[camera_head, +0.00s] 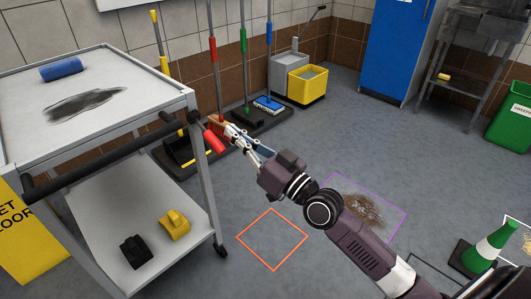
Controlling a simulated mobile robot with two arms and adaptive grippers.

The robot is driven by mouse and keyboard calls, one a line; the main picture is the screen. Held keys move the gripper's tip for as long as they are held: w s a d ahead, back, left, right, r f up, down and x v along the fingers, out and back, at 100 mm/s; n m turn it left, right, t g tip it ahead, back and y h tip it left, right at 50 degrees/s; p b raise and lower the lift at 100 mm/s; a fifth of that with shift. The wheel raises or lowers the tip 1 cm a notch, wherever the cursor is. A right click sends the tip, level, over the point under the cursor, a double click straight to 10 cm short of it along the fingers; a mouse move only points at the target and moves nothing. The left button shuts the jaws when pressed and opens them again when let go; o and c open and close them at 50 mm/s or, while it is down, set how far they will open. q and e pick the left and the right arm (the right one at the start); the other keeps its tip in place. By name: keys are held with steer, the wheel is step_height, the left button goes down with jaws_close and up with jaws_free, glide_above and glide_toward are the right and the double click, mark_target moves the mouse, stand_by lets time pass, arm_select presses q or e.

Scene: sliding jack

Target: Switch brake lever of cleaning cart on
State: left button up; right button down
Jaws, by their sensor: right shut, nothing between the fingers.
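The cleaning cart (196,165) stands at the left, a grey metal frame with two shelves and a black push bar (100,160) along its near side. A short red lever (214,142), which looks like the brake lever, sticks out at the cart's right corner by the end of the bar and slants down to the right. My right gripper (231,131) is shut and empty, just right of the red lever. Whether its fingertips touch the lever is hard to tell. My left gripper is out of view.
A blue roll (61,69) lies on the cart's top shelf. Yellow (175,225) and black (133,252) items sit on the lower shelf. Brooms and a yellow mop bucket (307,86) stand behind. A green cone (491,247) is at right. The middle floor is mostly clear.

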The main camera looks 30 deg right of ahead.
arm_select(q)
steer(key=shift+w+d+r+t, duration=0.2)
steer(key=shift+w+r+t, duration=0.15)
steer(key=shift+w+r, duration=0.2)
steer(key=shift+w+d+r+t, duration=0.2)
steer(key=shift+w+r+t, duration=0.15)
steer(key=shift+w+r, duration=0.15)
arm_select(e)
steer(key=v, duration=0.8)
steer(key=shift+s, duration=0.35)
steer(key=shift+d, duration=0.1)
